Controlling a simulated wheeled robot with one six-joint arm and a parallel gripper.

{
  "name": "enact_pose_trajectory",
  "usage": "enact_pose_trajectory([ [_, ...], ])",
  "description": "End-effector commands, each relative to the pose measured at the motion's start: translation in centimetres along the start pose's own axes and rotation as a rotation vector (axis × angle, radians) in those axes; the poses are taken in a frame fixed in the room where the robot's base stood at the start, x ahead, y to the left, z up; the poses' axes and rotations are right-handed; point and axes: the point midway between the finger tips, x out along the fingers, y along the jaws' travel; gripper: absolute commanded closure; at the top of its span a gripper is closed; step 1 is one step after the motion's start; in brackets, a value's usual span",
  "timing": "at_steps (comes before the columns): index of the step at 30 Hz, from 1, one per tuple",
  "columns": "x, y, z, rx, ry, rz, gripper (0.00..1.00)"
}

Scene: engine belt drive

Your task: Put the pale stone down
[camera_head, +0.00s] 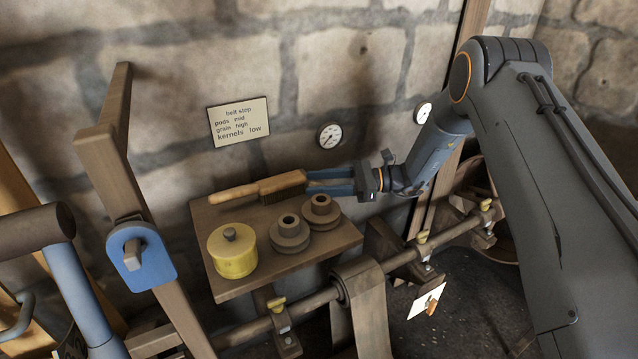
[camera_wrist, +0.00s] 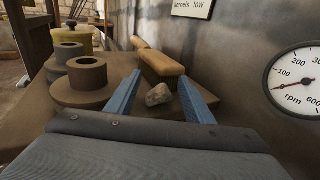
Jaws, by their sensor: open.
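The pale stone (camera_wrist: 158,95) is a small, rough, light-coloured lump in the wrist view. It appears to rest on the wooden shelf (camera_head: 232,286) by the wall. My gripper (camera_head: 310,182) is over the shelf's back right part, beside the brush. In the wrist view its two blue fingers (camera_wrist: 160,82) are spread, with the stone in the gap between them and clear space on both sides. I cannot see the stone in the head view, where the gripper and brush are around that spot.
A wooden-handled brush (camera_head: 235,193) lies along the shelf's back. Two brown spools (camera_head: 290,235) and a yellow lidded pot (camera_head: 232,252) stand in front of it. A gauge (camera_head: 330,135) and a sign (camera_head: 238,122) are on the stone wall. A shaft with brackets (camera_head: 385,254) runs below.

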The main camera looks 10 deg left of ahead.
Motion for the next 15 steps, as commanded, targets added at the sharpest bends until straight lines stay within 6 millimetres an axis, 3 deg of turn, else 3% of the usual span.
enact_pose_trajectory([
  [5, -1.4, -0.1, 0.0, -0.002, 0.0, -0.002, 0.52],
  [15, -8.1, -0.1, -0.2, -0.001, 0.0, -0.003, 0.52],
])
